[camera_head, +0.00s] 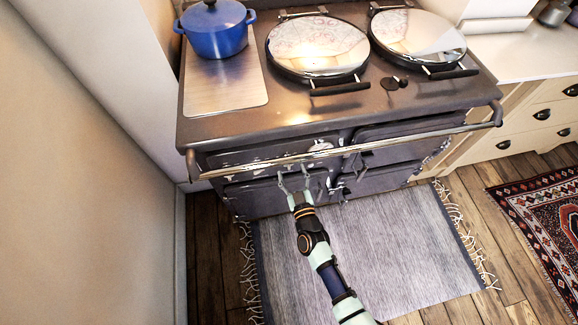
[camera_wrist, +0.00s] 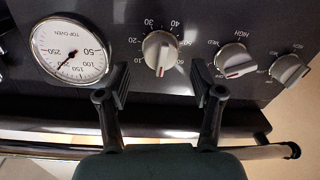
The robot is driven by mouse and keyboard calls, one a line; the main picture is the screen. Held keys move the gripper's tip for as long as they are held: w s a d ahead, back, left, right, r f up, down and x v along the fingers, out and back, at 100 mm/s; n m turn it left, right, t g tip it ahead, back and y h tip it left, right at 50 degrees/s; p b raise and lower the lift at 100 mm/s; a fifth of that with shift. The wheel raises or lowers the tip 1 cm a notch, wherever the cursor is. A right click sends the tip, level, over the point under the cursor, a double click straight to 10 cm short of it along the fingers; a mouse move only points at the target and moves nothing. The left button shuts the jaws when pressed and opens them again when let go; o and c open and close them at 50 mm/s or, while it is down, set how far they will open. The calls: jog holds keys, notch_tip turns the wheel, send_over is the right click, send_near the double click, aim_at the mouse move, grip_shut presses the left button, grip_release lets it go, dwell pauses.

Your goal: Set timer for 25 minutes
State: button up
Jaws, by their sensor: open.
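The timer knob (camera_wrist: 159,52) is a round grey-silver dial on the dark stove front in the wrist view, with minute numbers such as 20, 30 and 40 printed around it. A small reddish mark appears near its lower edge; the exact setting is hard to read. My gripper (camera_wrist: 162,84) is open and empty, its two dark fingertips apart on either side below the knob, not closed on it. In the head view my gripper (camera_head: 293,177) is at the front of the stove (camera_head: 235,124), by the rail; the knob is not clear there.
A white top-oven gauge (camera_wrist: 70,50) lies left of the timer knob, and two more knobs, one marked HIGH (camera_wrist: 235,60) and one further right (camera_wrist: 289,69), lie right. A metal rail (camera_head: 345,150) crosses the stove front. A blue pot (camera_head: 215,30) stands on top.

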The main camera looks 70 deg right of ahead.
jog(key=x, duration=0.2)
jog(key=shift+w+d+f+b, duration=0.1)
jog(key=shift+w+d+b, duration=0.15)
jog(key=shift+d+b, duration=0.1)
jog(key=shift+a, duration=0.1)
jog(key=c, duration=1.1)
jog(key=shift+c, duration=0.2)
